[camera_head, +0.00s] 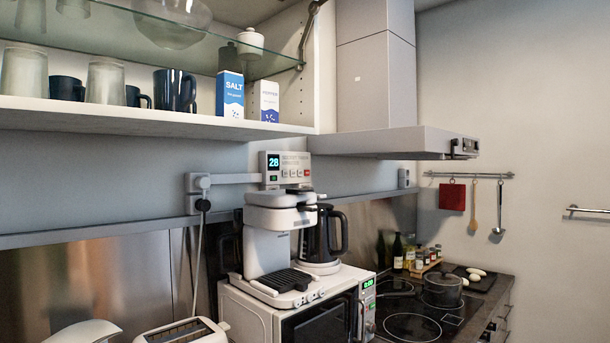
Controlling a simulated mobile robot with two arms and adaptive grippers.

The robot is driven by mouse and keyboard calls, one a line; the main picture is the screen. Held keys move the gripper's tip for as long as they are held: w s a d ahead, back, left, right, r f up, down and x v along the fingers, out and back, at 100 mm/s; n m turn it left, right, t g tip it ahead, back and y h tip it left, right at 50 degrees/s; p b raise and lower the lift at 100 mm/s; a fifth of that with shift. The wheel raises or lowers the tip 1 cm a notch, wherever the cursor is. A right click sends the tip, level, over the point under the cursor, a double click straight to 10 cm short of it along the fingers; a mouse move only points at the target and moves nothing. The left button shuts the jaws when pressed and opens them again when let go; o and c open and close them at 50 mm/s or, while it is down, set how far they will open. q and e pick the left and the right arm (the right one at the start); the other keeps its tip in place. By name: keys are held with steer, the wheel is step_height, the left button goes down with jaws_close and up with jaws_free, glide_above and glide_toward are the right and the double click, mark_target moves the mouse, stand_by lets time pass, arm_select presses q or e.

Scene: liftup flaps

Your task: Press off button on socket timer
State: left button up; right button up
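The socket timer (285,168) is a light grey box on the wall above the coffee machine. Its display reads 28 in cyan, with a small green light or button below it. A pale strip runs from the timer left to a wall socket (199,182). Neither my left nor my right gripper is in view.
A white coffee machine (268,245) and a dark kettle (322,238) stand on a microwave (262,318) beneath the timer. A toaster (185,332) is at the bottom left. A shelf (150,122) with mugs and boxes overhangs. The range hood (385,141) juts out right.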

arm_select(q)
steer(key=shift+s, duration=0.1)
jaws_close()
stand_by(1.3)
